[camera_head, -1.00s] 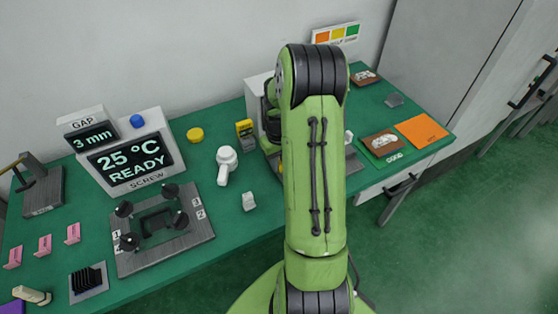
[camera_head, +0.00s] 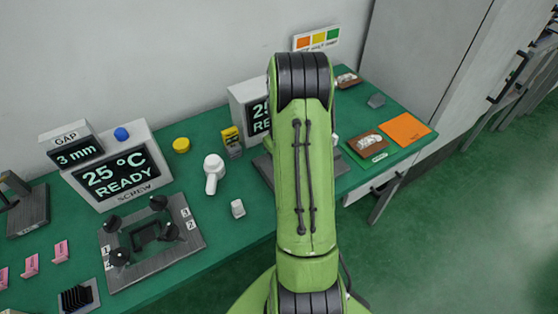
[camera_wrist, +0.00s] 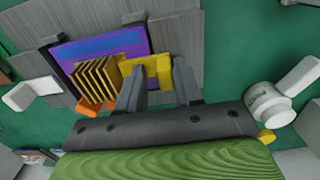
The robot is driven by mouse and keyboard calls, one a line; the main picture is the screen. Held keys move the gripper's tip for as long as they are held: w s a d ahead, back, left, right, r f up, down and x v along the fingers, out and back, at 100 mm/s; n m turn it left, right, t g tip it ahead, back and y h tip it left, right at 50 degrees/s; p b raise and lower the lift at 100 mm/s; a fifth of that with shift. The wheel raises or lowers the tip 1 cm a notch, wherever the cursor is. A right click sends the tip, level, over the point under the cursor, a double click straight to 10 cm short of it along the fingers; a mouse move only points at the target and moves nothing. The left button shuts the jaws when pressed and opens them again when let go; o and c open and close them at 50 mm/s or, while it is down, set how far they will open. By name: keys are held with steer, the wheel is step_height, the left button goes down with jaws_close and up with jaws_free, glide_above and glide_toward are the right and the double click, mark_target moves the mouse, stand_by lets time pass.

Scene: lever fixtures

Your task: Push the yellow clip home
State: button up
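In the wrist view the yellow clip (camera_wrist: 157,70) lies at the right side of a dark finned block with yellow edges (camera_wrist: 97,82). Both are on a purple board (camera_wrist: 100,46) held in a grey fixture (camera_wrist: 185,34). My gripper (camera_wrist: 160,76) is over the clip, its two grey fingers spread apart, with part of the clip showing between them. The left finger overlaps the clip in the picture; I cannot tell whether it touches. An orange piece (camera_wrist: 88,106) shows at the block's lower left. In the head view my arm hides the gripper and the clip.
A screen device (camera_head: 252,105) stands behind my arm. A white handled piece (camera_head: 213,172), a small white block (camera_head: 237,208) and a yellow knob (camera_head: 181,145) stand to the left. An orange card (camera_head: 403,131) lies at right.

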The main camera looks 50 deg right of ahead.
steer(key=shift+o, duration=0.4)
steer(key=shift+r, duration=0.1)
step_height(320, 180, up, 16)
steer(key=p, duration=0.3)
steer(key=shift+f, duration=0.2)
